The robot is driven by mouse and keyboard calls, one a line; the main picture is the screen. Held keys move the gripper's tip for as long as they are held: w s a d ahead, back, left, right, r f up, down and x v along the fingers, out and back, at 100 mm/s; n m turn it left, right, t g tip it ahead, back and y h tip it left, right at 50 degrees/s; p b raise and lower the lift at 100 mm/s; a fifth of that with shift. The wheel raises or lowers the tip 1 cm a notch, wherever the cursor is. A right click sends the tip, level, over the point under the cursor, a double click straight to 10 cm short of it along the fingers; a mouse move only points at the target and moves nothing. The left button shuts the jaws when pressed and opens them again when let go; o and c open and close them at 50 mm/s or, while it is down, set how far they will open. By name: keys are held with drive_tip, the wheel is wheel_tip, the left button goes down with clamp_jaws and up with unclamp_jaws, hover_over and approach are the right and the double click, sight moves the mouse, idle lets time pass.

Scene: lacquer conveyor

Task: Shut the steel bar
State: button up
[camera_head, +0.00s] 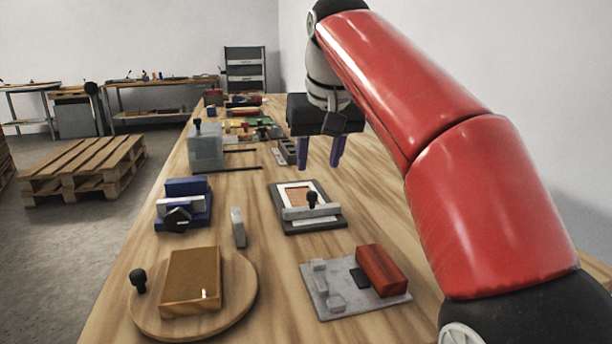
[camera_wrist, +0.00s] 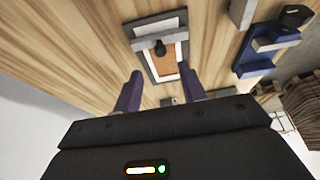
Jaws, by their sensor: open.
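The steel bar (camera_head: 325,211) is a light grey bar with a black knob (camera_head: 312,198), lying across a dark-grey frame (camera_head: 334,225) with a white-edged, orange-brown panel. It crosses nearer the frame's front end, with panel showing behind it. In the wrist view the bar (camera_wrist: 173,38) and knob (camera_wrist: 160,48) show ahead of the fingers. My gripper (camera_head: 319,163) is open and empty, with two purple fingers pointing down. It is above the table, beyond the frame and apart from the bar. The fingers also show in the wrist view (camera_wrist: 160,78).
Around the frame on the wooden table are a blue clamp (camera_head: 184,190), a grey upright block (camera_head: 238,227), a round turntable (camera_head: 240,285) with a brown block, and a grey plate (camera_head: 340,307) with a red block. Bare wood separates these things.

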sight(312, 193)
drive_tip(key=b+x, duration=0.2)
drive_tip(key=x, duration=0.5)
drive_tip(key=shift+w+a+f, duration=0.1)
drive_tip(key=shift+w+f, duration=0.2)
clamp_jaws()
